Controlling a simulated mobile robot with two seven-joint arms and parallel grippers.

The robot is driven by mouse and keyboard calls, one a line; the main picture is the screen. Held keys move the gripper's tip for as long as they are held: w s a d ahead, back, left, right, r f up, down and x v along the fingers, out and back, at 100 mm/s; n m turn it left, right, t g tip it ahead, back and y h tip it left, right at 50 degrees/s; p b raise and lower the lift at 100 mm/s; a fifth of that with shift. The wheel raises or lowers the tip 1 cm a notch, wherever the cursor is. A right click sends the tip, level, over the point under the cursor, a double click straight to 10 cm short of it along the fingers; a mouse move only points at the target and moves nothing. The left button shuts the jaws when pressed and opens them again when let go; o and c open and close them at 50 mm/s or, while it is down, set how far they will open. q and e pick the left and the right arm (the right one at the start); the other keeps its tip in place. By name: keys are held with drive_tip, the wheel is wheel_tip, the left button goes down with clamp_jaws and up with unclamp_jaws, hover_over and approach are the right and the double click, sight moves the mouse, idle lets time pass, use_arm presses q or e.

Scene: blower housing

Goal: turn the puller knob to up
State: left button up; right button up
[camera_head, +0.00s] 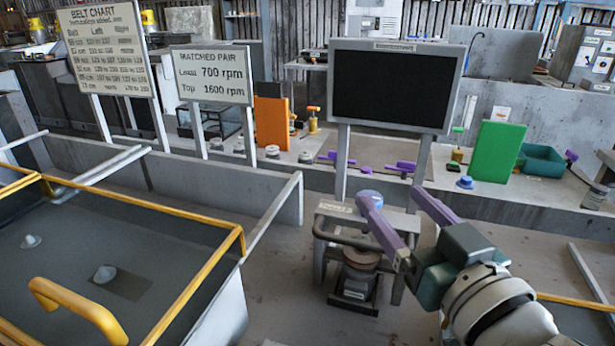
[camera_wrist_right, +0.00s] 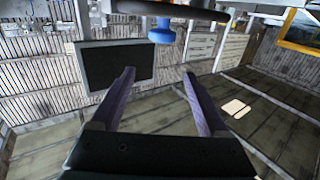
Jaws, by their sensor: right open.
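A blue round knob (camera_head: 369,194) shows at the top of a small grey metal stand (camera_head: 325,226). A small label plate (camera_head: 335,207) on the stand is too small to read surely. My right gripper (camera_head: 391,194) has two purple fingers spread apart with nothing between them. Its left finger overlaps the knob in the head view and hides part of it. In the right wrist view the blue knob (camera_wrist_right: 161,31) lies beyond the open fingertips (camera_wrist_right: 158,71), apart from them. Which way the knob is turned cannot be told. My left gripper is not in view.
A dark screen (camera_head: 393,87) on two posts stands behind the stand. A long grey bench (camera_head: 545,215) carries an orange panel (camera_head: 272,123), a green panel (camera_head: 497,151) and several small items. A tank with a yellow rail (camera_head: 150,215) stands left. Floor between tank and stand is clear.

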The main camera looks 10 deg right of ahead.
sight(370, 196)
wheel_tip(370, 196, down, 4)
drive_tip(key=b, duration=0.2)
drive_tip(key=shift+b, duration=0.4)
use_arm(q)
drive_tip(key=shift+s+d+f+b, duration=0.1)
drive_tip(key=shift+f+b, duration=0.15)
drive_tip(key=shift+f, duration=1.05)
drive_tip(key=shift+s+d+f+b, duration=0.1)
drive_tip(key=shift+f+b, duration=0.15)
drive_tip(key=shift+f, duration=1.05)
use_arm(e)
drive_tip(key=shift+w+a, duration=0.15)
drive_tip(key=shift+w, duration=3.6)
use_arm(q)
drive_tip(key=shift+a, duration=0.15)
use_arm(e)
clamp_jaws()
